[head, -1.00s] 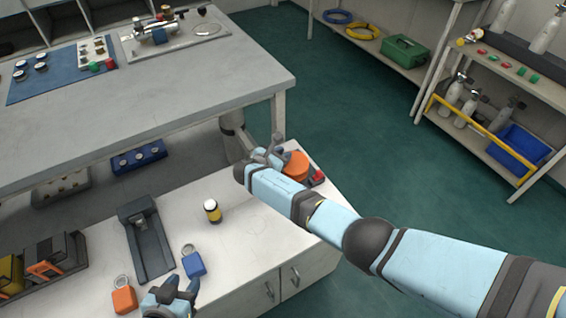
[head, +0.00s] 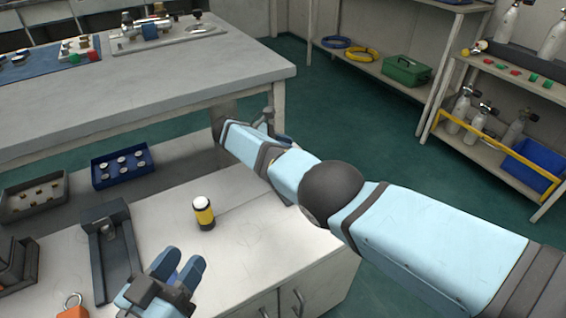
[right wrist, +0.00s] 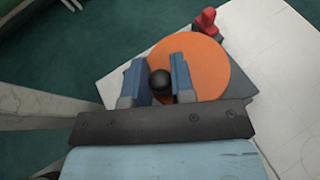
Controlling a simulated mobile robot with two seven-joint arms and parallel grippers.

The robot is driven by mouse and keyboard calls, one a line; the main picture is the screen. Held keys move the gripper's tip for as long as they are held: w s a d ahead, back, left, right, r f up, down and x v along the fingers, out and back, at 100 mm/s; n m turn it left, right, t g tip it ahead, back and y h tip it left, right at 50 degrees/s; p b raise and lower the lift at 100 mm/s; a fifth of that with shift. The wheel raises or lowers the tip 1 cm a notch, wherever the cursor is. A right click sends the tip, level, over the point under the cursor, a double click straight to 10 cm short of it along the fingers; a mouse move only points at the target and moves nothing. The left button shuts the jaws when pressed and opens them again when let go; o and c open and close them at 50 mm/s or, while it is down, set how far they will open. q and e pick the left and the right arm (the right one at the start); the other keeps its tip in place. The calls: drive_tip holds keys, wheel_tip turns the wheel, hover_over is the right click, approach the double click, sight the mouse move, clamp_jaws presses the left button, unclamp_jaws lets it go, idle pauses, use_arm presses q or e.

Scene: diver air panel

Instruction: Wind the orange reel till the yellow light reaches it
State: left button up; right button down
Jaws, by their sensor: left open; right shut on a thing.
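The orange reel (right wrist: 207,65) shows as a flat orange disc in the right wrist view. In the head view my right arm hides it. My right gripper (right wrist: 160,80) is shut on the black knob (right wrist: 160,86) at the near-left part of the disc. A small yellow-and-black cylinder with a white top (head: 204,213), which looks like the yellow light, stands upright on the white cabinet top. My left gripper (head: 182,262) is open and empty, in front of and to the left of that cylinder.
A red part (right wrist: 206,20) stands beside the reel. A dark grey stand (head: 112,250) is left of the cylinder, with a blue tray (head: 121,181) behind it. The grey bench (head: 200,75) stands behind. The cabinet top (head: 245,235) is clear right of the cylinder.

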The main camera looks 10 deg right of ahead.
drive_tip(key=shift+w+d+f+m+g+b, duration=0.2)
drive_tip(key=shift+f+m+g+b, duration=0.15)
drive_tip(key=shift+b, duration=0.7)
use_arm(q)
drive_tip(key=shift+w+a+f+m+g+b, duration=0.1)
drive_tip(key=shift+w+f+m+g+b, duration=0.15)
drive_tip(key=shift+f, duration=0.35)
drive_tip(key=shift+w+a+f+m+b, duration=0.15)
drive_tip(key=shift+f+m+b, duration=0.2)
drive_tip(key=shift+f, duration=0.3)
drive_tip(key=shift+w+d+f+m+g+b, duration=0.1)
drive_tip(key=shift+w+f+m+g+b, duration=0.15)
drive_tip(key=shift+f, duration=0.35)
use_arm(e)
drive_tip(key=shift+s+r+m+g, duration=0.1)
drive_tip(key=shift+r+m+g, duration=0.1)
drive_tip(key=shift+m+g, duration=0.2)
drive_tip(key=c, duration=1)
unclamp_jaws()
drive_tip(key=shift+r, duration=0.1)
use_arm(q)
drive_tip(key=shift+a, duration=0.1)
